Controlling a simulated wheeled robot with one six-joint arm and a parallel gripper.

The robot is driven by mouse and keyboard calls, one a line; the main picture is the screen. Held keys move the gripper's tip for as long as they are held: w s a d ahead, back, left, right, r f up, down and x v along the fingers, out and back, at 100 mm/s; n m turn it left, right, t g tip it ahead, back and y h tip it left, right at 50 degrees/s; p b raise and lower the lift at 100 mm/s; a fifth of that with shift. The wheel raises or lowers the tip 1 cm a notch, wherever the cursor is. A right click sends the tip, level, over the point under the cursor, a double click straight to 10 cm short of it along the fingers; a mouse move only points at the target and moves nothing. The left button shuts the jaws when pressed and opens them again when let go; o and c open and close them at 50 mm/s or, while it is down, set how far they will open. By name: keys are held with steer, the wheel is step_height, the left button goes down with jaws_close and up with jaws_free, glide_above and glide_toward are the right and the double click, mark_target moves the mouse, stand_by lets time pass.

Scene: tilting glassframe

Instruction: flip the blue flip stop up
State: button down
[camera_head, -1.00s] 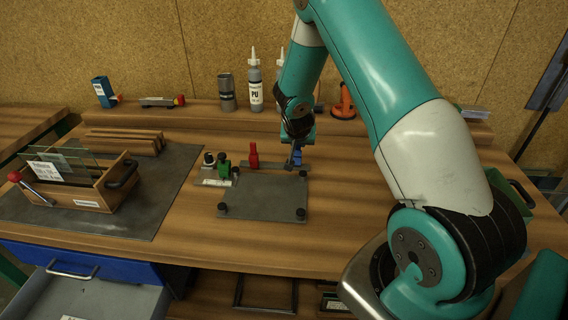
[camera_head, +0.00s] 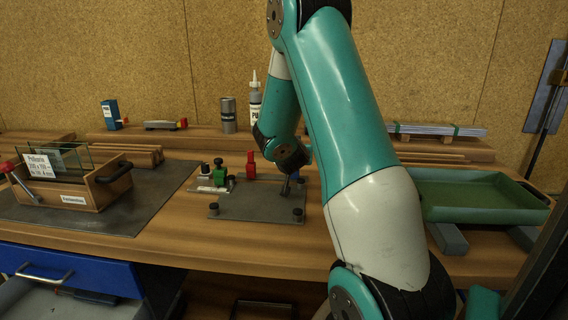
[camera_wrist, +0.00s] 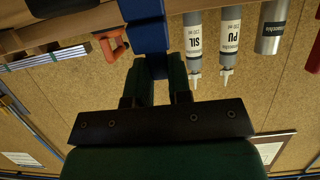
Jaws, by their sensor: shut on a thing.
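The blue flip stop (camera_wrist: 149,36) fills the top middle of the wrist view, with its lower end between the two dark green fingers. My gripper (camera_wrist: 162,72) is shut on it. In the head view my arm hides nearly all of the blue stop and my fingers, so its exact tilt cannot be told. The red flip stop (camera_head: 251,166) stands upright to the left of my wrist. A green stop (camera_head: 218,172) stands further left. The dark plate (camera_head: 250,205) with black knobs lies in front of them.
A wooden box with glass panes (camera_head: 75,185) stands on a dark mat at left. A green tray (camera_head: 475,200) is at right. Bottles, a grey can (camera_head: 228,115) and an orange tool (camera_wrist: 112,44) stand at the back. The front middle of the bench is clear.

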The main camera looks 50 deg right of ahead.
stand_by(0.4)
steer(key=c, duration=1)
jaws_free()
steer(key=shift+c, duration=0.2)
steer(key=b+v, duration=0.8)
steer(key=v, duration=0.9)
steer(key=shift+a+b, duration=0.25)
steer(key=shift+b, duration=0.1)
steer(key=shift+f, duration=0.1)
